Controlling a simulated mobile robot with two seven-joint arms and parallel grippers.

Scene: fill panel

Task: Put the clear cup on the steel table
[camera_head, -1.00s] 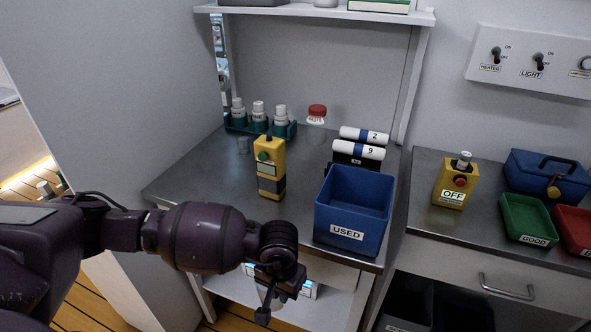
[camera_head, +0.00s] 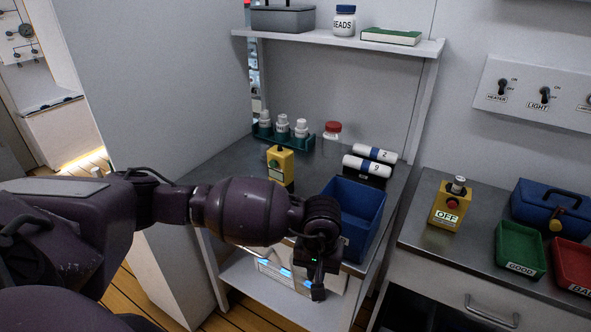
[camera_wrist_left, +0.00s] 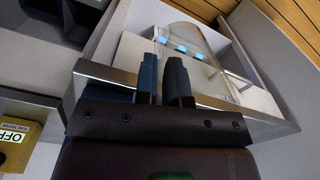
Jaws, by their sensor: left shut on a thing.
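My left gripper (camera_head: 318,291) hangs in front of the steel table (camera_head: 222,162), below its top and near the blue bin. In the left wrist view the two dark fingers of this gripper (camera_wrist_left: 164,62) are close together. A faint see-through curved outline, the clear cup (camera_wrist_left: 205,48), shows at and beyond the fingertips. The fingers are shut on it. The cup cannot be made out clearly in the head view. My left forearm hides the front left part of the table top. My right gripper is not in view.
On the table stand a blue bin (camera_head: 362,205), a yellow box (camera_head: 280,165), a rack of bottles (camera_head: 283,137), a red-lidded jar (camera_head: 333,130) and white rolls (camera_head: 367,168). A white lower shelf (camera_head: 250,290) is below. The right counter (camera_head: 420,253) holds trays and a yellow OFF box.

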